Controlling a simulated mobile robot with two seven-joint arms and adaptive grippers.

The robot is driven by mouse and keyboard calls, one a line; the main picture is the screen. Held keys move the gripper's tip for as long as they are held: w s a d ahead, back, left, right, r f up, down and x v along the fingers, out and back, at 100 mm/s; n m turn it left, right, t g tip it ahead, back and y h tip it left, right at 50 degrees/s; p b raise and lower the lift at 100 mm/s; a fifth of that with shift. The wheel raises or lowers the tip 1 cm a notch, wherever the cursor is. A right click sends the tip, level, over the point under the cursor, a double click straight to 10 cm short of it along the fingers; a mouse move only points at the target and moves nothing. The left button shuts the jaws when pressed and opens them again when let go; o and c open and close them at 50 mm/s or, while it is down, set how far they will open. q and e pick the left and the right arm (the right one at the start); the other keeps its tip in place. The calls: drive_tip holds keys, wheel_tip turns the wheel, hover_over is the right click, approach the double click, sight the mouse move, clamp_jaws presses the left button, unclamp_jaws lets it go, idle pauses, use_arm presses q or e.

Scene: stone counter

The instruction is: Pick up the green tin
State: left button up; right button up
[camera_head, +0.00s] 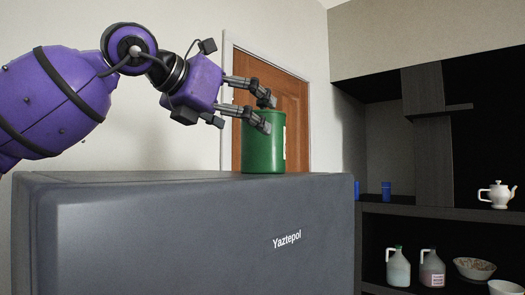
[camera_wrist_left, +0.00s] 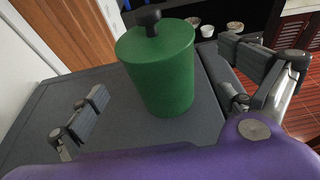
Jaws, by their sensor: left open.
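The green tin (camera_head: 262,150) stands upright on top of a grey box-like unit (camera_head: 180,215) marked "Yaztepol", near its right end. In the left wrist view the tin (camera_wrist_left: 160,75) has a dark knob on its lid and stands on the grey top. My left gripper (camera_head: 266,114) comes in from the left at the height of the tin's upper part, and its fingers overlap the tin in the head view. In the wrist view its fingers are spread wide, one to each side of the tin, with gaps to it. My right gripper is not in view.
Dark shelves at the right hold a white teapot (camera_head: 497,194), two jugs (camera_head: 431,268), a bowl (camera_head: 474,268) and blue cups (camera_head: 386,190). A wooden door (camera_head: 300,100) is behind the tin. The grey top left of the tin is clear.

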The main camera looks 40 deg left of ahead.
use_arm(q)
drive_tip(key=shift+p+x, duration=1)
drive_tip(key=shift+x, duration=0.6)
drive_tip(key=shift+w, duration=0.7)
drive_tip(key=shift+x, duration=0.8)
drive_tip(key=shift+w+f, duration=0.15)
drive_tip(key=shift+w, duration=0.2)
